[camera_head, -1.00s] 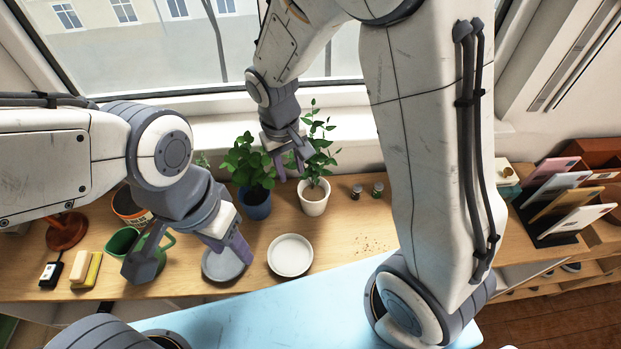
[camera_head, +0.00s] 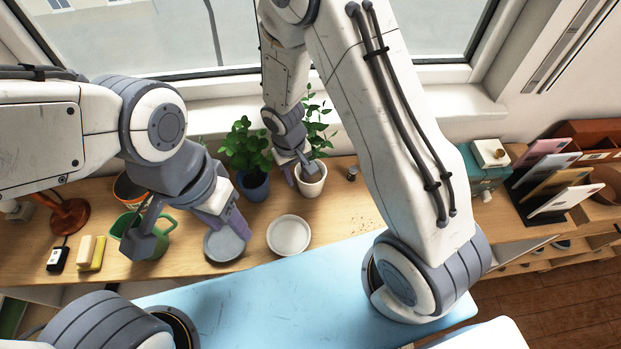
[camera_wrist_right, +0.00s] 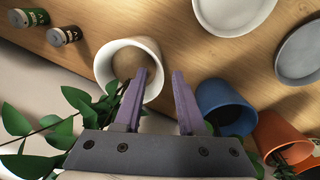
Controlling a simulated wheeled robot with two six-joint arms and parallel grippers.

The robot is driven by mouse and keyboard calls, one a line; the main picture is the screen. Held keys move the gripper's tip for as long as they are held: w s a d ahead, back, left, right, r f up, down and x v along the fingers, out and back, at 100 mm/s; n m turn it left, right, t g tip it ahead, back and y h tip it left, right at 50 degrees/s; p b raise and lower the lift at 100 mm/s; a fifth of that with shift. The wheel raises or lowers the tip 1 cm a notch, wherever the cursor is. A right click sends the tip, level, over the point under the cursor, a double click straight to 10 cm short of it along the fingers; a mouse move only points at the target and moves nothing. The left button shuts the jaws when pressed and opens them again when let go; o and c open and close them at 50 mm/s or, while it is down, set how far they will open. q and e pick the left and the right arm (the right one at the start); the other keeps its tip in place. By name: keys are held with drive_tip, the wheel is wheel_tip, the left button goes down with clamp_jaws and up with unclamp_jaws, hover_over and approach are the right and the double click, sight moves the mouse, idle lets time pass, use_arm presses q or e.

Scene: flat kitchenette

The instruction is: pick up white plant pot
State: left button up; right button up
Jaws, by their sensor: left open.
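The white plant pot (camera_head: 311,187) holds a leafy green plant and stands upright on the wooden counter. It also shows in the right wrist view (camera_wrist_right: 148,54), its soil visible through the opening. My right gripper (camera_head: 299,172) is open at the pot's left rim. In the right wrist view my right gripper (camera_wrist_right: 160,98) has one finger across the pot's opening and the other outside, on the side toward the blue pot; contact cannot be told. My left gripper (camera_head: 188,240) is open and empty over the counter's left part, near a green watering can (camera_head: 128,226).
A blue pot with a plant (camera_head: 254,190) stands close left of the white pot. A white saucer (camera_head: 289,235) and a grey saucer (camera_head: 222,246) lie in front. The window is behind.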

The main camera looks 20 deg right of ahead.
drive_tip(key=shift+c, duration=0.3)
clamp_jaws()
idle(1.1)
